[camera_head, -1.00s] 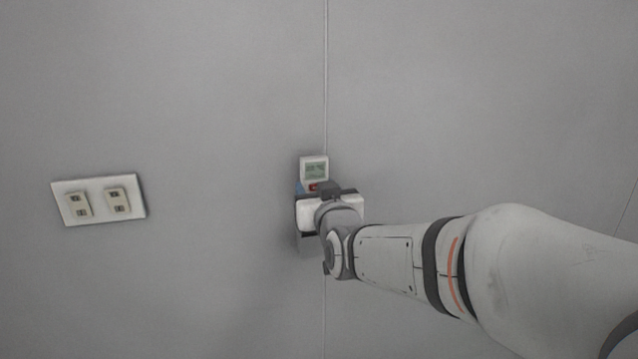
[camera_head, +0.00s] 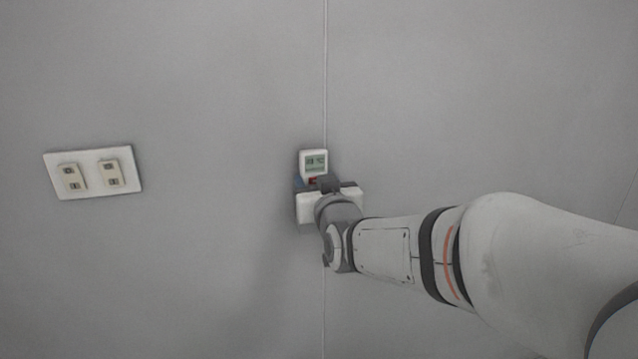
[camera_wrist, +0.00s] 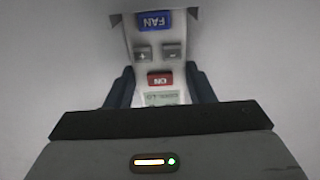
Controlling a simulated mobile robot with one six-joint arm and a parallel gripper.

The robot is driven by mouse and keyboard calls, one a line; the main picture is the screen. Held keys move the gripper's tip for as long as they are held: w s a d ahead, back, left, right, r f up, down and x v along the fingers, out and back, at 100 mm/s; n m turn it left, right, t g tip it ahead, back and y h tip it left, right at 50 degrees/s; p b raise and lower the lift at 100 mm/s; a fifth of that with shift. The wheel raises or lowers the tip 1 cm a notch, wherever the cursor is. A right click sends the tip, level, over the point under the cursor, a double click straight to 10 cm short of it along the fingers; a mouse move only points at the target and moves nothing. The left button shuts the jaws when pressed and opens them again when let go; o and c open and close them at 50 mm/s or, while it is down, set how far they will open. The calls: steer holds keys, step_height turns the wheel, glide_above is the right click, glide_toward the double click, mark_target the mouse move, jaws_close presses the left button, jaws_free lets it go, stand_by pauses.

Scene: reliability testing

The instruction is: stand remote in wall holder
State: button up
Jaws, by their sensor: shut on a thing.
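The remote (camera_head: 314,162) is white with a grey display, held upright close to the grey wall with its display end up. In the wrist view the remote (camera_wrist: 158,62) shows a red ON button, plus and minus keys and a blue FAN button. My gripper (camera_head: 318,184) is shut on it; in the wrist view the dark fingers of my gripper (camera_wrist: 160,88) lie along both sides near the display. My gripper hides the remote's lower part in the head view. Small dark corners beside the FAN end may be the wall holder; I cannot tell whether the remote is inside it.
A white wall plate (camera_head: 92,190) with two switches or sockets is on the wall at the left. A vertical seam (camera_head: 325,80) runs down the wall behind the remote. The wall around is otherwise bare.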

steer(key=o, duration=1.2)
steer(key=shift+b+v, duration=0.5)
steer(key=shift+v, duration=3.4)
steer(key=s+d+f+m+g+h+p, duration=0.1)
steer(key=s+d+f+g+h+p, duration=0.2)
steer(key=s+d+f+g, duration=0.75)
steer(key=s, duration=0.1)
steer(key=s+d+f+m+g+h+p, duration=0.1)
steer(key=s+d+g, duration=0.1)
steer(key=s, duration=0.1)
steer(key=s+d+f+m+g+h+p, duration=0.1)
steer(key=s+d+f+g, duration=0.1)
steer(key=s, duration=0.2)
steer(key=shift+f, duration=0.35)
